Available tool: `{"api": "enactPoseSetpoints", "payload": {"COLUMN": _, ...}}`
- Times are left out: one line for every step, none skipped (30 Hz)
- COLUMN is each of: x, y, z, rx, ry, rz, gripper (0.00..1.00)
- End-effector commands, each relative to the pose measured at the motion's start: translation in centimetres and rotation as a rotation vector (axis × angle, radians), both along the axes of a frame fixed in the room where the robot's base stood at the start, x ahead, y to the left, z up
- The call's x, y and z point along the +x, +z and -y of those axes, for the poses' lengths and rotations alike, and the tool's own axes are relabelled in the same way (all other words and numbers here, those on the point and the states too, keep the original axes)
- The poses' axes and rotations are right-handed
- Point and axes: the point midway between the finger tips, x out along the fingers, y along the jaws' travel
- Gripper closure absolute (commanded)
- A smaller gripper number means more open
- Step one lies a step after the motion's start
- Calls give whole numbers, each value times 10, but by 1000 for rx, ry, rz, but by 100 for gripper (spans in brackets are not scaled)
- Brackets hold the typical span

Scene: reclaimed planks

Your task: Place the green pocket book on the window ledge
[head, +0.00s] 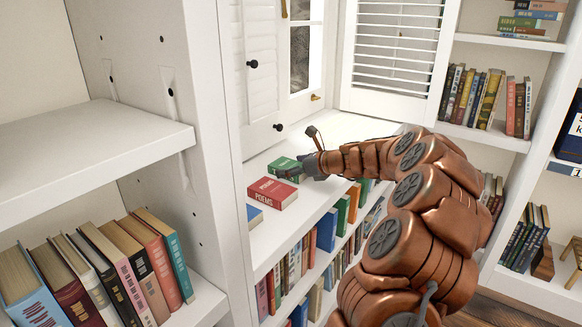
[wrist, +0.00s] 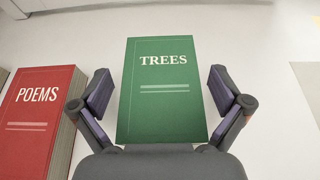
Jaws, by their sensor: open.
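The green pocket book (head: 284,166), titled TREES, lies flat on the white window ledge (head: 337,126). In the wrist view the green book (wrist: 165,85) lies between the two fingers of my gripper (wrist: 162,92), with pale ledge showing between it and the fingertips. My gripper (head: 298,173) is open over the near end of the book. The head view shows the arm reaching in from the right and hiding part of the book's near end.
A red book titled POEMS (head: 272,193) lies just left of the green book in the wrist view. A blue book (head: 254,215) lies nearer on the ledge. White shutters (head: 395,45) and window frames stand behind; shelves of books (head: 315,262) lie below.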

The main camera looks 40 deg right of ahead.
Motion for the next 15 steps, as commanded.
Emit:
{"api": "enactPoseSetpoints", "payload": {"x": 0, "y": 0, "z": 0, "rx": 0, "ry": 0, "rz": 0, "gripper": 0}}
{"api": "enactPoseSetpoints", "payload": {"x": 0, "y": 1, "z": 0, "rx": 0, "ry": 0, "rz": 0, "gripper": 0}}
{"api": "enactPoseSetpoints", "payload": {"x": -1, "y": 3, "z": 1, "rx": 1, "ry": 0, "rz": 0, "gripper": 0}}
{"api": "enactPoseSetpoints", "payload": {"x": -4, "y": 5, "z": 2, "rx": 1, "ry": -1, "rz": 0, "gripper": 0}}
{"api": "enactPoseSetpoints", "payload": {"x": -6, "y": 6, "z": 3, "rx": 1, "ry": -1, "rz": 0, "gripper": 0}}
{"api": "enactPoseSetpoints", "payload": {"x": -11, "y": 9, "z": 5, "rx": 0, "ry": -2, "rz": 0, "gripper": 0}}
{"api": "enactPoseSetpoints", "payload": {"x": -15, "y": 11, "z": 6, "rx": 1, "ry": -3, "rz": 1, "gripper": 0}}
{"api": "enactPoseSetpoints", "payload": {"x": -19, "y": 13, "z": 7, "rx": 2, "ry": -2, "rz": 1, "gripper": 0}}
{"api": "enactPoseSetpoints", "payload": {"x": -25, "y": 16, "z": 9, "rx": 2, "ry": -2, "rz": 1, "gripper": 0}}
{"api": "enactPoseSetpoints", "payload": {"x": -30, "y": 19, "z": 11, "rx": 2, "ry": -2, "rz": 1, "gripper": 0}}
{"api": "enactPoseSetpoints", "payload": {"x": -35, "y": 21, "z": 13, "rx": 2, "ry": -1, "rz": 1, "gripper": 0}}
{"api": "enactPoseSetpoints", "payload": {"x": -43, "y": 25, "z": 15, "rx": 3, "ry": -2, "rz": 2, "gripper": 0}}
{"api": "enactPoseSetpoints", "payload": {"x": -48, "y": 27, "z": 17, "rx": 2, "ry": -2, "rz": 2, "gripper": 0}}
{"api": "enactPoseSetpoints", "payload": {"x": -53, "y": 29, "z": 19, "rx": 2, "ry": -2, "rz": 1, "gripper": 0}}
{"api": "enactPoseSetpoints", "payload": {"x": -60, "y": 32, "z": 21, "rx": 2, "ry": -3, "rz": 2, "gripper": 0}}
